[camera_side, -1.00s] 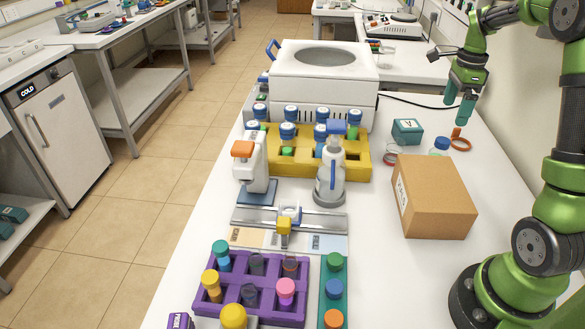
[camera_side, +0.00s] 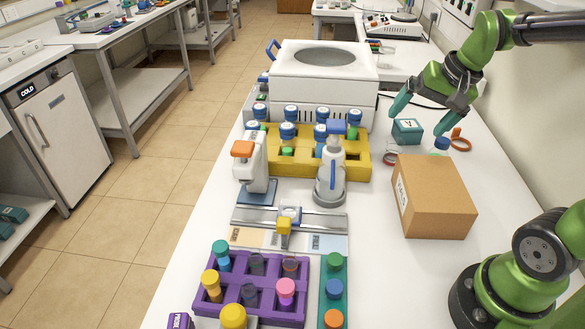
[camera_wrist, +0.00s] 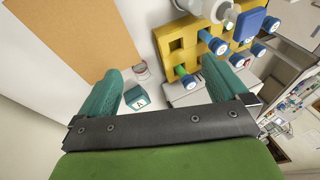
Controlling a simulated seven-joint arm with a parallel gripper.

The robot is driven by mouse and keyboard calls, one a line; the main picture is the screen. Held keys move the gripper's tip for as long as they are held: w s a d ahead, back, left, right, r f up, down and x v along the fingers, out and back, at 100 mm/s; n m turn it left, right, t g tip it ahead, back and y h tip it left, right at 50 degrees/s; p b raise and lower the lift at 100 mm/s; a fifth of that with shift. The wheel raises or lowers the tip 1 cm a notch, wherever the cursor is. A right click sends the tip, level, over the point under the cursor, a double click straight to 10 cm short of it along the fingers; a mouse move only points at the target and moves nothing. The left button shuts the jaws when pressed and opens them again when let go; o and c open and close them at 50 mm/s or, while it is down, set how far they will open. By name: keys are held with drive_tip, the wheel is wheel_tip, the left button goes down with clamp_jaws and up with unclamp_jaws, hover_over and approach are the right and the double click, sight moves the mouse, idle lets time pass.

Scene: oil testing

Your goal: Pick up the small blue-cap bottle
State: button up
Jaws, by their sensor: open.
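A small blue-cap bottle (camera_side: 442,144) stands at the right, behind the cardboard box; only its blue top shows clearly and the box hides its lower part. I cannot make it out in the wrist view. Several larger blue-cap bottles (camera_side: 288,131) stand in a yellow rack (camera_side: 357,162) left of it; they also show in the wrist view (camera_wrist: 218,46).
The cardboard box (camera_side: 435,198) stands in front of the small bottle. A dispenser (camera_side: 330,182) stands before the rack.

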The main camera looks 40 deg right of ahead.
drive_tip(key=s+a+n+t, duration=0.1)
drive_tip(key=s+a+n, duration=0.1)
drive_tip(key=a, duration=0.1)
drive_tip(key=s+a+r+n+y, duration=0.1)
drive_tip(key=s+a+n, duration=0.1)
drive_tip(key=a, duration=0.2)
drive_tip(key=s+a+n+t, duration=0.1)
drive_tip(key=s+a, duration=0.1)
drive_tip(key=a, duration=0.2)
drive_tip(key=shift+s+r+n+t+y, duration=0.1)
drive_tip(key=shift+r+n+t+y, duration=0.2)
drive_tip(key=shift+n, duration=0.1)
drive_tip(key=shift+c, duration=1)
